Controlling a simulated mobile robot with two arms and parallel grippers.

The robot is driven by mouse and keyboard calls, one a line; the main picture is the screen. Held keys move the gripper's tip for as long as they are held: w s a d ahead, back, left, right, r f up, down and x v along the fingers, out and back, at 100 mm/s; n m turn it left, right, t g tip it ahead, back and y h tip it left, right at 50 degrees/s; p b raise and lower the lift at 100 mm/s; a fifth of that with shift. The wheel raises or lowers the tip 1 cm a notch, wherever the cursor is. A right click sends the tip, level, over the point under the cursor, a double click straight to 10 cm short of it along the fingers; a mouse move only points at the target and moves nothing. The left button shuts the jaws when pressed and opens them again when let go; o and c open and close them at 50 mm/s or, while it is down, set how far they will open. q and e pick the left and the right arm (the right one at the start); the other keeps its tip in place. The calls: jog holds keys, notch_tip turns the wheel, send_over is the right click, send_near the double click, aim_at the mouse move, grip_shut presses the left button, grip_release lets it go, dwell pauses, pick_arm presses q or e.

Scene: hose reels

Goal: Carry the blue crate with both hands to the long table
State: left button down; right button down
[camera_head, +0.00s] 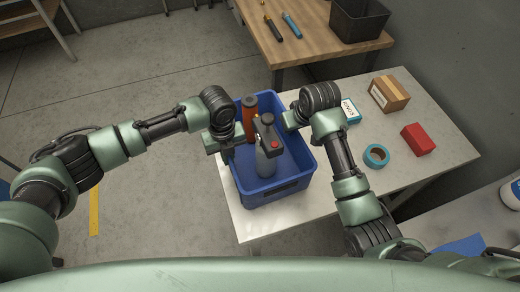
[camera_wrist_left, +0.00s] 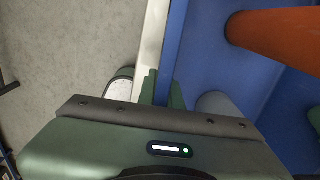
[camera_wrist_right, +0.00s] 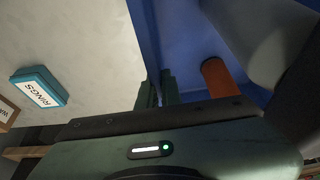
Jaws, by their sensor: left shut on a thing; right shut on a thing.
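The blue crate (camera_head: 265,190) is at the left end of a pale table in the head view. It holds an orange cylinder (camera_head: 249,112) and a grey bottle-like thing (camera_head: 266,150) with a dark top and a red spot. My left gripper (camera_head: 226,146) is shut on the crate's left wall; that wall shows between the fingers in the left wrist view (camera_wrist_left: 168,60). My right gripper (camera_head: 292,120) is shut on the crate's right wall, also seen in the right wrist view (camera_wrist_right: 148,50). Whether the crate's bottom touches the table is hard to tell.
On the pale table (camera_head: 440,150) are a teal-edged box (camera_head: 350,111), a brown carton (camera_head: 389,93), a teal tape roll (camera_head: 376,156) and a red box (camera_head: 418,139). A wooden table (camera_head: 310,45) behind bears a black bin (camera_head: 358,18) and two tools. Open floor (camera_head: 150,80) lies left.

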pick_arm(q)
jog(key=shift+w+r, duration=0.1)
jog(key=shift+r, duration=0.1)
pick_arm(e)
jog(key=shift+w+r, duration=0.1)
jog(key=shift+r, duration=0.1)
